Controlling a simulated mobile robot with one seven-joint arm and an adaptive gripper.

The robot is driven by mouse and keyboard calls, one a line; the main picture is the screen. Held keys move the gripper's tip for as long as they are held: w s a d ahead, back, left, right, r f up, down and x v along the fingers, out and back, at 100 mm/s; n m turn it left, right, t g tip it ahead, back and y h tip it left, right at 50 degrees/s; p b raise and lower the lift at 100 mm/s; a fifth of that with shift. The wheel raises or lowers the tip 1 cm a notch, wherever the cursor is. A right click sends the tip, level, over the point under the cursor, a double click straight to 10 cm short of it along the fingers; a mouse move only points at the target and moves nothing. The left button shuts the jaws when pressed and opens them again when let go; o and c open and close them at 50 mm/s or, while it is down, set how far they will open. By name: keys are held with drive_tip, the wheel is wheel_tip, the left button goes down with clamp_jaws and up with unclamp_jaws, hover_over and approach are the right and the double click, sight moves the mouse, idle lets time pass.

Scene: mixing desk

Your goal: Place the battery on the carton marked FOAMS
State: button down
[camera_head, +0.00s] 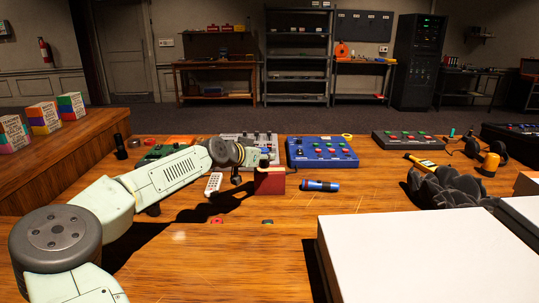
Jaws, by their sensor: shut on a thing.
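My gripper (262,161) is at the end of my arm, over the middle of the wooden desk. It is shut on a dark red block (269,183) with a pale top edge. I cannot tell for certain whether this block is the battery. I cannot clearly see a gap between the block and the desk. Three small cartons stand at the far left on a raised wooden ledge: a front carton (13,134), a middle carton (43,119) and a back carton (71,106). Their printed words are too small to read, so I cannot tell which is marked FOAMS.
A blue torch-like cylinder (320,186) lies right of the block. A blue control box (322,152) and a grey mixer (248,139) stand behind. Large white boxes (425,255) fill the front right. The front middle desk is mostly clear.

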drive_tip(key=w, duration=0.2)
drive_tip(key=w+d+p, duration=0.1)
drive_tip(key=w, duration=0.3)
drive_tip(key=shift+w+d+f+p, duration=0.15)
drive_tip(key=shift+d+f+p, duration=0.15)
drive_tip(key=shift+d, duration=0.05)
drive_tip(key=shift+f+p, duration=0.7)
drive_tip(key=shift+f, duration=1.05)
drive_tip(key=shift+f, duration=0.15)
drive_tip(key=c, duration=1.3)
unclamp_jaws()
drive_tip(key=shift+s+a+r, duration=0.15)
drive_tip(key=shift+s+r, duration=0.05)
drive_tip(key=shift+r, duration=0.05)
drive_tip(key=b+v, duration=0.3)
drive_tip(key=v, duration=0.8)
drive_tip(key=shift+s, duration=0.25)
drive_tip(key=shift+r, duration=0.1)
